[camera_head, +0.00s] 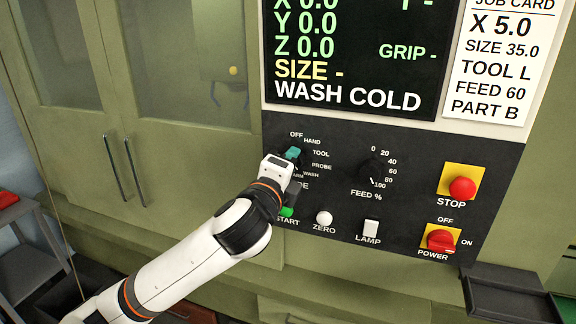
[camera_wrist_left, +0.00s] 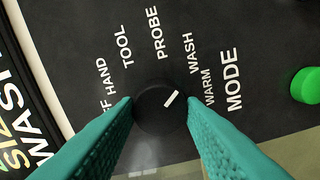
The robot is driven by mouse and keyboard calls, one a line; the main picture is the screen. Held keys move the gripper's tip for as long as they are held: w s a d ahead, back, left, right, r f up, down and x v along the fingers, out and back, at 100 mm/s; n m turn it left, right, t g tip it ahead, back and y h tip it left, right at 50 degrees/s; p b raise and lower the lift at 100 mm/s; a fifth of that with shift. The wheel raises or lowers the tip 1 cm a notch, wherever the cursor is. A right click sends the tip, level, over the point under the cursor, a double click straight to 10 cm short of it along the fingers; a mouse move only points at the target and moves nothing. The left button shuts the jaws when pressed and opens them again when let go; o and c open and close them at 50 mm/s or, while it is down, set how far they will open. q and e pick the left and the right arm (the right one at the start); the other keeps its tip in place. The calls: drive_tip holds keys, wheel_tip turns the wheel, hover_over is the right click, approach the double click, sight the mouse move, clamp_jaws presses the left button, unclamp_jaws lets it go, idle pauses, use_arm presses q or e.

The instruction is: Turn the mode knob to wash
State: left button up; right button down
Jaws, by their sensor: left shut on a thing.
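The mode knob (camera_wrist_left: 152,112) is a round black dial on the dark control panel, in the middle of the left wrist view. Its white mark points up and right, toward the WASH label (camera_wrist_left: 191,52), between PROBE and WARM. My left gripper (camera_wrist_left: 160,115) has its teal fingers on opposite sides of the knob, shut on it. In the head view the left gripper (camera_head: 292,154) is at the panel and its body hides the knob and part of the labels. My right gripper is not in view.
The screen (camera_head: 350,60) reads "WASH COLD". The feed dial (camera_head: 374,172) is right of my gripper. The green start button (camera_head: 287,212) and white zero button (camera_head: 324,217) sit close below. Red stop (camera_head: 462,188) and power (camera_head: 440,240) controls are farther right.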

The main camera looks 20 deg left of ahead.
use_arm(q)
drive_tip(key=shift+a+r+m, duration=0.15)
drive_tip(key=shift+r+m, duration=0.15)
drive_tip(key=shift+r, duration=0.05)
idle(0.3)
drive_tip(key=o, duration=0.8)
drive_tip(key=shift+o, duration=1)
drive_tip(key=shift+w+f, duration=0.25)
drive_tip(key=shift+f, duration=0.05)
drive_tip(key=shift+s, duration=0.1)
